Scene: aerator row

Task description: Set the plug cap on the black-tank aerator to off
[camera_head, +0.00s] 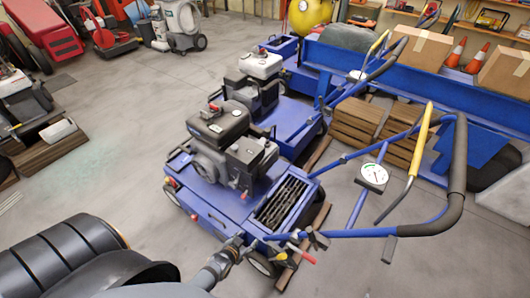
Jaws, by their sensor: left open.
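The black-tank aerator is the near blue machine (215,205). A black tank (217,122) tops its dark engine (225,160). A small red part (245,194) shows low on the engine's near side; I cannot tell whether it is the plug cap, which I cannot make out surely. My left gripper (240,243) comes in from the bottom left, open, by the machine's near front corner and below the engine in the picture. It looks empty; contact with the machine cannot be judged. My right gripper is not in view.
A similar blue aerator with a white tank (261,65) stands just behind. The near machine's blue handle (350,232), with a round gauge (373,177), extends right. A red-tipped lever (302,253) lies right of my gripper. Stacked wood (365,128) stands behind.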

